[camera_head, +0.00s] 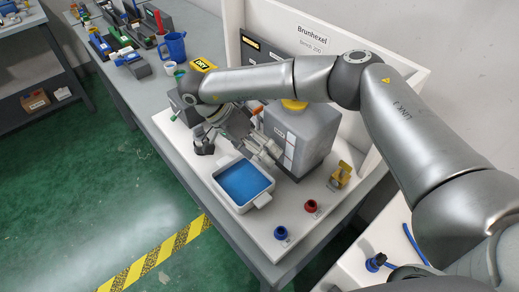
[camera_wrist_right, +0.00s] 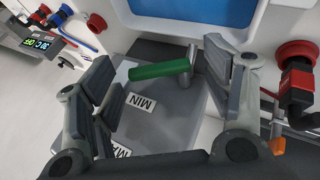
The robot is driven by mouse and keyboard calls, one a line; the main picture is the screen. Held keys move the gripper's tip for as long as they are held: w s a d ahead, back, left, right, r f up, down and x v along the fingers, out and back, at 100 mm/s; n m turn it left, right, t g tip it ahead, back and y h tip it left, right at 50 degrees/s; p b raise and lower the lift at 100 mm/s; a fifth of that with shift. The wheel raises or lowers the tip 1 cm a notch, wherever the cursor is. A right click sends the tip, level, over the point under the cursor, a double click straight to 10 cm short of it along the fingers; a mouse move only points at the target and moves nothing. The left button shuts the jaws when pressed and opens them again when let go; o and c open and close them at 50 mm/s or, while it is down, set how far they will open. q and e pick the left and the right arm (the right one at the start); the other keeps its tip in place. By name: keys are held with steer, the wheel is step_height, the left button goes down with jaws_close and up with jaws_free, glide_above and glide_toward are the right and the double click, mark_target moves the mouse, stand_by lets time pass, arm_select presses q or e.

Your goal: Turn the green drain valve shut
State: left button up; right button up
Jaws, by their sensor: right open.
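The green drain valve handle (camera_wrist_right: 160,70) lies sideways across the right wrist view, joined at its right end to a grey metal stem. It sits between the spread fingers of my right gripper (camera_wrist_right: 163,88), with gaps on both sides. Behind it is the grey tank face with a MIN label (camera_wrist_right: 142,102). In the head view my right gripper (camera_head: 262,148) is beside the grey tank (camera_head: 312,132) with the yellow cap (camera_head: 294,104), above the far edge of the blue-filled white tray (camera_head: 267,199). The green handle is hidden there. My left gripper is out of view.
A blue fitting (camera_head: 281,232), a red fitting (camera_head: 311,205) and a brass part (camera_head: 341,175) stand on the white bench front. A blue jug (camera_head: 174,46) and tools stand farther back. The wrist view shows a red knob (camera_wrist_right: 297,54) by the right finger.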

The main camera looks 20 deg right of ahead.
steer(key=c, duration=1)
steer(key=shift+s+d+f+t+y+b, duration=0.1)
steer(key=shift+s+f+t+y+b, duration=0.15)
steer(key=shift+t+b, duration=0.4)
steer(key=shift+d+f+t+y+b, duration=0.1)
steer(key=shift+t+y+b, duration=0.25)
steer(key=shift+t+b, duration=0.3)
steer(key=shift+s+m+t+b, duration=0.1)
steer(key=shift+m+t+b, duration=0.2)
steer(key=shift+b, duration=0.55)
steer(key=shift+y, duration=0.3)
steer(key=shift+r, duration=0.1)
steer(key=o, duration=1)
steer(key=shift+a+r, duration=0.1)
